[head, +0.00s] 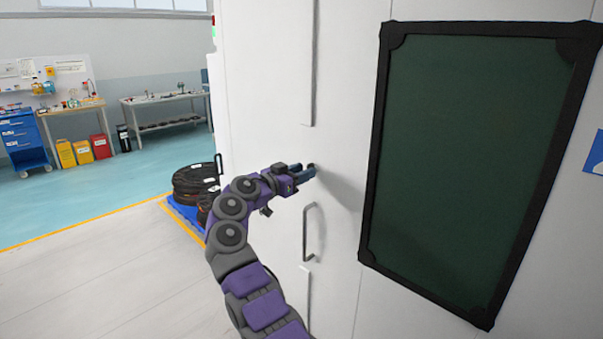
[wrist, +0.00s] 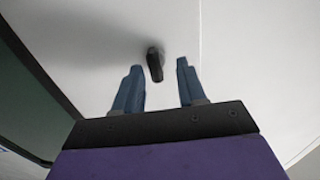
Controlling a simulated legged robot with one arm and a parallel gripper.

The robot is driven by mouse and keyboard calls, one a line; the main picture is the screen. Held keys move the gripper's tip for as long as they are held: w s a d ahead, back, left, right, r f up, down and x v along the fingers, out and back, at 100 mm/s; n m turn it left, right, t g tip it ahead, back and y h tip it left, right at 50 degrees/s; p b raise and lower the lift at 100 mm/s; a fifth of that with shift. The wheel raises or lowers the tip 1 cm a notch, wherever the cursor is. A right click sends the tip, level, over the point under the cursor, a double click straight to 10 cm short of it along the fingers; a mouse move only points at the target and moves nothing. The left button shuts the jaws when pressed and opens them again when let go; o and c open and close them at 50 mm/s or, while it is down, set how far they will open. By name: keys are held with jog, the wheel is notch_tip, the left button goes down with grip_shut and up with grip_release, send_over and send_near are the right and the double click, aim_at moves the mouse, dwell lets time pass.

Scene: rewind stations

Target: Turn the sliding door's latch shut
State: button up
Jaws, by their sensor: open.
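The white sliding door (head: 335,100) fills the middle of the head view, with a dark window panel set in it. The latch (wrist: 155,64) is a small dark knob on the white surface in the wrist view, ahead of the fingertips and between their lines. My gripper (head: 310,170) is at the door face, just above the handle; it also shows in the wrist view (wrist: 158,80). Its two blue fingers are apart, with nothing held between them. In the head view the latch is mostly hidden by the fingers. I cannot tell whether the fingers touch it.
A grey bar handle (head: 307,232) stands out from the door just below my gripper. The framed dark window (head: 470,160) is to the right. Black coils (head: 194,182) on a blue pallet stand at left. Open floor (head: 95,275) lies left of my arm.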

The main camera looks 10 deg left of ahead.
jog(key=shift+w+d, duration=0.25)
jog(key=shift+d, duration=0.25)
jog(key=shift+c, duration=0.2)
jog(key=shift+a, duration=0.2)
jog(key=c, duration=0.3)
jog(key=shift+s+d, duration=0.1)
grip_shut()
